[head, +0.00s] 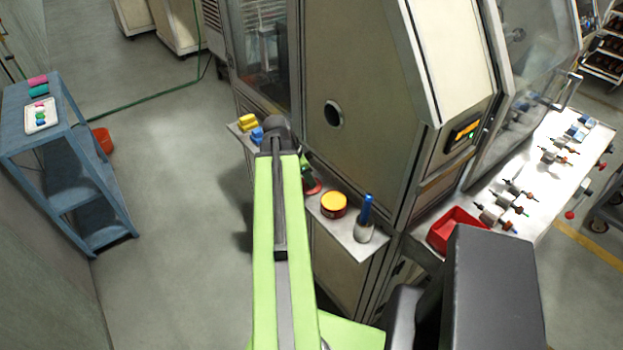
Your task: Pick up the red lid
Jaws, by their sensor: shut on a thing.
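My green arm reaches forward over a narrow metal shelf on the machine's front. The dark end of my gripper (280,131) is above the far part of this shelf, near a blue object and a yellow object. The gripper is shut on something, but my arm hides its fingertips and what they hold. I cannot make out the red lid for certain. A red, flat round part (313,188) shows at the right edge of my arm, by a dark green object (306,171). I cannot tell whether these two are one thing.
The shelf (358,247) also bears a dark red tin with a yellow-orange top (333,204), a blue-handled tool in a cup (366,217), a yellow block (247,122) and a blue item (257,135). A red bin (455,229) is on the right-hand bench.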

